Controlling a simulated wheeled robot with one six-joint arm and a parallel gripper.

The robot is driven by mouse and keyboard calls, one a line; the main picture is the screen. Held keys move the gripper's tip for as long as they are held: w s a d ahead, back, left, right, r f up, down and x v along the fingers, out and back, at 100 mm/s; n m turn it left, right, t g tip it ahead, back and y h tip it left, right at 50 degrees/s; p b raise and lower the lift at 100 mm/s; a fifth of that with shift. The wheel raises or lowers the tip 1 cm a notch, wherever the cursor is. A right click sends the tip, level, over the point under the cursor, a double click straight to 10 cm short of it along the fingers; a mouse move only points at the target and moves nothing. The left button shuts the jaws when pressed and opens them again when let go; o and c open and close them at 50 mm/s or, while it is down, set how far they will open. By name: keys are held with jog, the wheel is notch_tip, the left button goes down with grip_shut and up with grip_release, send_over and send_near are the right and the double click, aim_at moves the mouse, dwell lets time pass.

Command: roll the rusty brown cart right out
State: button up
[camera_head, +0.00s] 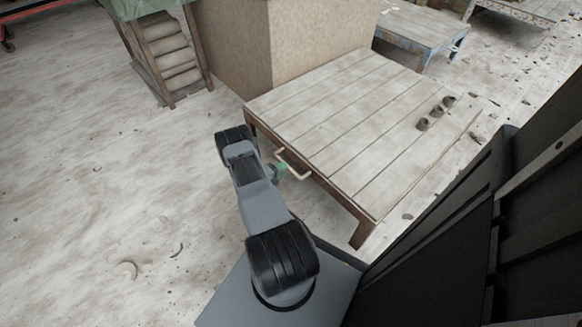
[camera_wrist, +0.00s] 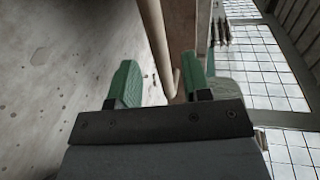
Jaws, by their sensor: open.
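The rusty brown cart (camera_head: 330,120) is a low platform with a brown frame and a pale planked top. A cream bar handle (camera_head: 291,166) sticks out from its near left side. My gripper (camera_head: 280,170), with green fingers, is at this handle. In the wrist view my gripper (camera_wrist: 162,78) is open, and the cream handle (camera_wrist: 158,45) shows between the two fingers in the picture. I cannot tell whether the bar is inside the jaws or just beyond them. The cart's brown side (camera_wrist: 183,30) shows behind the bar. The cart's wheels are not visible.
A large tan block (camera_head: 275,40) stands close behind the cart. A wooden rack with rolls (camera_head: 168,50) is at upper left. Small brown pieces (camera_head: 435,112) lie on the cart top. Blue-legged tables (camera_head: 420,30) stand behind. The pale floor at left is open, with scattered trimmings.

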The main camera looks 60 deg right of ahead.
jog(key=shift+b+x, duration=0.65)
jog(key=shift+x, duration=2.25)
grip_shut()
